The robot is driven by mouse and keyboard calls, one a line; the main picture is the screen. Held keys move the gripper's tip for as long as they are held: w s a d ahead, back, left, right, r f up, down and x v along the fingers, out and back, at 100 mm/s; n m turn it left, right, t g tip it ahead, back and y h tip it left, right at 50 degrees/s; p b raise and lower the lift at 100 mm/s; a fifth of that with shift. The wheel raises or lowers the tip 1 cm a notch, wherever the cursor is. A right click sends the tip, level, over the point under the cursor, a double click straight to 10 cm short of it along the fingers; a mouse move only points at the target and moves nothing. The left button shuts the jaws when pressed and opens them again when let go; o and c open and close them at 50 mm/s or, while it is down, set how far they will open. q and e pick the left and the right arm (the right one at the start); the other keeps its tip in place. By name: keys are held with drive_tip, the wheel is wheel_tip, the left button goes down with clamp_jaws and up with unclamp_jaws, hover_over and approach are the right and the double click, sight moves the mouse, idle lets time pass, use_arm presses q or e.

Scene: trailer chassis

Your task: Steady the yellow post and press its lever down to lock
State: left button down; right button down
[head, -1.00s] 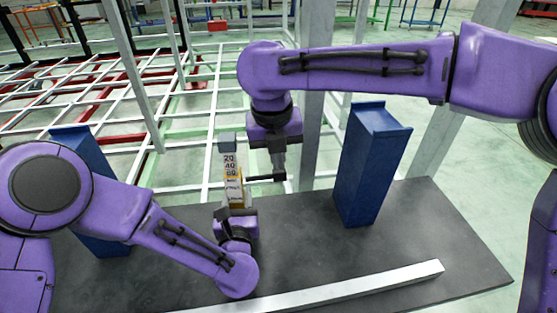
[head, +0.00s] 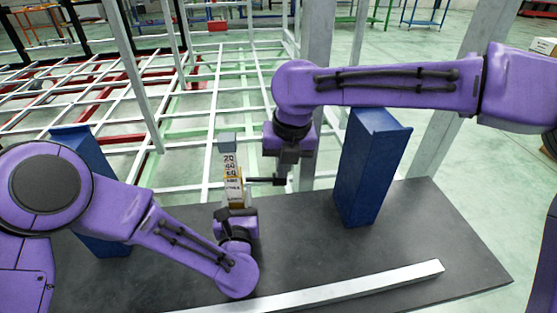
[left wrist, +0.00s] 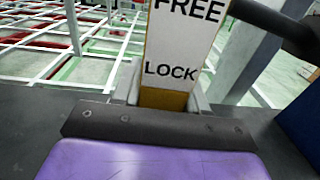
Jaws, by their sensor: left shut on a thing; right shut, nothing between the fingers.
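My right gripper (head: 281,182) is shut and empty at the lever's outer end; contact is unclear.
A blue block (head: 367,170) stands right of the post, close to my right gripper. Another blue block (head: 95,235) stands behind my left arm. A pale bar (head: 370,285) lies along the table front. White frame rails (head: 165,170) lie beyond the table.

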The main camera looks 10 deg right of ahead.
sight(286, 182)
drive_tip(key=f+y, duration=0.1)
drive_tip(key=d+f+y, duration=0.1)
drive_tip(key=y, duration=0.1)
drive_tip(key=shift+s+f, duration=0.1)
drive_tip(key=shift+f, duration=0.3)
drive_tip(key=shift+f+y, duration=0.4)
drive_tip(key=shift+f, duration=0.5)
drive_tip(key=shift+a, duration=0.1)
drive_tip(key=shift+r, duration=0.1)
drive_tip(key=shift+r, duration=0.75)
drive_tip(key=shift+r, duration=0.15)
drive_tip(key=d+f+v, duration=0.1)
drive_tip(key=d+v, duration=0.1)
drive_tip(key=v, duration=1.1)
drive_tip(key=shift+s+d, duration=0.25)
drive_tip(key=shift+d, duration=0.15)
